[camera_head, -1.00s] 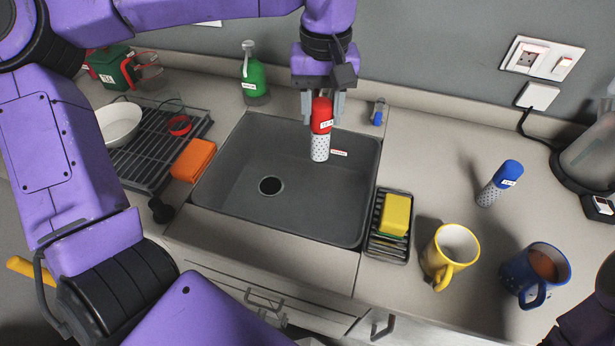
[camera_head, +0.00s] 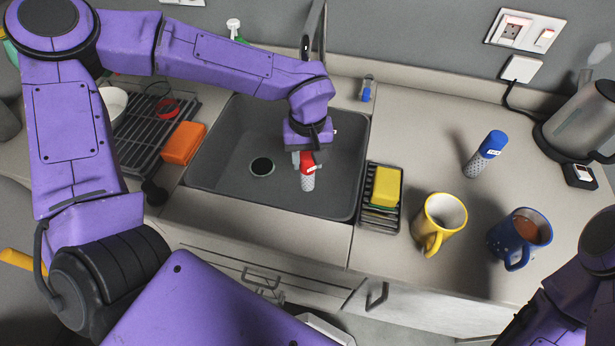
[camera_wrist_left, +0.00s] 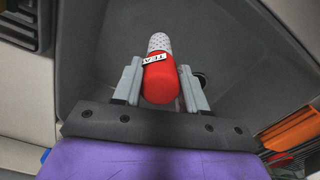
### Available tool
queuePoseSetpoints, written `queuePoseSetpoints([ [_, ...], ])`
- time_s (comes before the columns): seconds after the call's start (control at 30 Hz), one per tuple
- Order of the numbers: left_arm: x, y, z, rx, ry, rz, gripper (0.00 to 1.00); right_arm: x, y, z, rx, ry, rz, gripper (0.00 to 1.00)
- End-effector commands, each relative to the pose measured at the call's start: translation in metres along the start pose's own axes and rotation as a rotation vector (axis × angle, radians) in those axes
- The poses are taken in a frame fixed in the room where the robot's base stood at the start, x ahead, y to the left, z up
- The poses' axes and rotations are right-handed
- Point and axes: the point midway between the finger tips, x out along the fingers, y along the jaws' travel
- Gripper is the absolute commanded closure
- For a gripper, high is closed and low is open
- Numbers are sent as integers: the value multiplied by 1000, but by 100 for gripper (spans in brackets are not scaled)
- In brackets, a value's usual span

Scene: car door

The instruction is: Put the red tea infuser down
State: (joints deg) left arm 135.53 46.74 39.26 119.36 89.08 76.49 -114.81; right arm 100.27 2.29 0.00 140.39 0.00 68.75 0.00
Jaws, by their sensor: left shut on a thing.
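The red tea infuser has a red top and a white perforated lower part. My left gripper (camera_head: 307,158) is shut on the red tea infuser (camera_head: 308,182) by its red top and holds it over the grey sink (camera_head: 215,170), perforated end downward. In the left wrist view the infuser (camera_wrist_left: 160,78), with its "TEA" label, sits between the two fingers of the left gripper (camera_wrist_left: 160,82). How high it is above the sink floor I cannot tell. My right gripper is not in view; only part of my right arm shows at the lower right.
A rack with a yellow sponge (camera_head: 385,187) stands right of the sink. Further right are a yellow mug (camera_head: 443,218), a blue mug (camera_head: 520,240), a blue infuser (camera_head: 485,153) and a kettle (camera_head: 582,120). An orange sponge (camera_head: 183,142) and a dish rack (camera_head: 150,130) are left.

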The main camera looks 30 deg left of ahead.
Motion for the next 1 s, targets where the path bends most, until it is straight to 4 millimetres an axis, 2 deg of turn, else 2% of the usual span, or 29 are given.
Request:
queuePoseSetpoints([
  [0.1, 25, 0, 1, 1, -2, -4, 100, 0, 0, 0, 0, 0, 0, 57],
  [0.27, 41, 0, 0, 0, 0, -2, 100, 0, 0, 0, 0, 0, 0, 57],
  [0.5, 80, 0, 0, 0, -1, -3, 100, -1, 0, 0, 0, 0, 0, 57],
  [0.87, 86, 0, 0, 0, 0, -1, 100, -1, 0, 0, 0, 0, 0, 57],
  [0.9, 87, 0, 0, 0, 1, -1, 55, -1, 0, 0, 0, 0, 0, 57],
  [0.97, 86, 0, 0, 0, 1, -1, 36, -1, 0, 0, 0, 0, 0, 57],
  [1.0, 86, 0, 0, 0, 1, -1, 33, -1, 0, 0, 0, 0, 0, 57],
])
